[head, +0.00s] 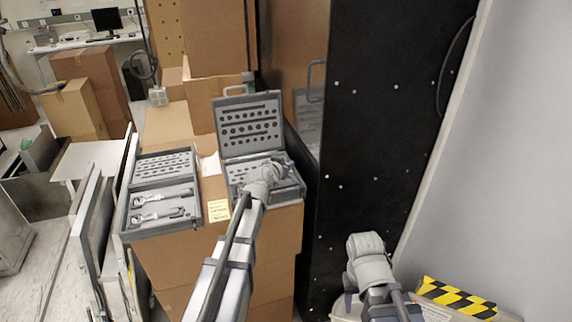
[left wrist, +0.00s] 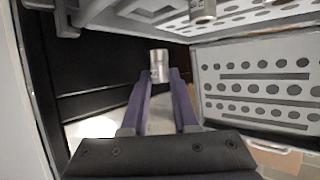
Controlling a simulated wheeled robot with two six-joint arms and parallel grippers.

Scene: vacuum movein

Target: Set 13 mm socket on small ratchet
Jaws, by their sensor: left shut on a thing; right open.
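My left gripper (head: 288,170) is over the lower part of the open socket case (head: 232,172). In the left wrist view, its purple fingers (left wrist: 160,82) are shut on a silver socket (left wrist: 159,66), held upright at the tips. The socket's size marking is too small to read. Two silver ratchets (head: 163,196) (head: 160,214) lie in the grey tray (head: 128,222) to the left of the case. I cannot tell which is the small one. My right gripper (head: 349,284) is low at the right, away from the cases, open, its fingers mostly hidden.
The case lid (head: 249,100) stands open behind my left gripper. Another silver socket (left wrist: 203,12) shows at the top of the left wrist view. Both cases rest on cardboard boxes (head: 190,262). A black panel (head: 365,150) stands close on the right.

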